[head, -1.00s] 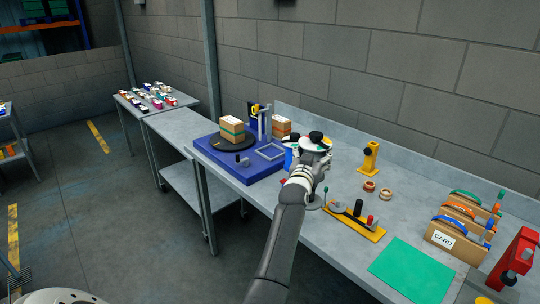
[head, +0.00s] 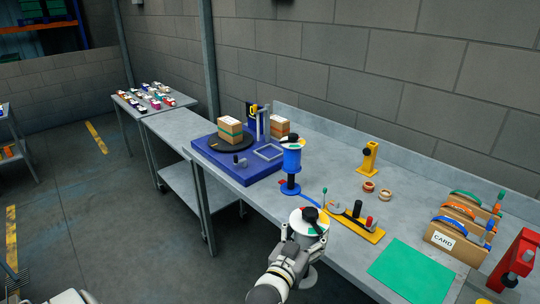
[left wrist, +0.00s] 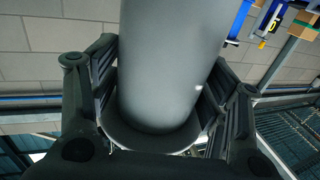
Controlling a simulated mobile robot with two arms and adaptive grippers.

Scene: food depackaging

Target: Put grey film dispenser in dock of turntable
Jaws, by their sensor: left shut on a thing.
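My left gripper (head: 304,236) is shut on the grey film dispenser, held near the bench's front edge. In the left wrist view the dispenser (left wrist: 165,70) is a large grey cylinder with a wide flange, between the fingers of the gripper (left wrist: 160,110). The turntable (head: 205,152) is a blue base with a black disc, farther back and left. A pale square frame (head: 269,152) on its right part looks like the dock and appears empty. My right gripper is not in view.
A taped carton (head: 230,130) sits on the disc. A blue film dispenser (head: 291,160) stands upright between my gripper and the turntable. A yellow tool holder (head: 356,226) and green mat (head: 411,270) lie to the right. Tape rolls (head: 369,186) lie behind.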

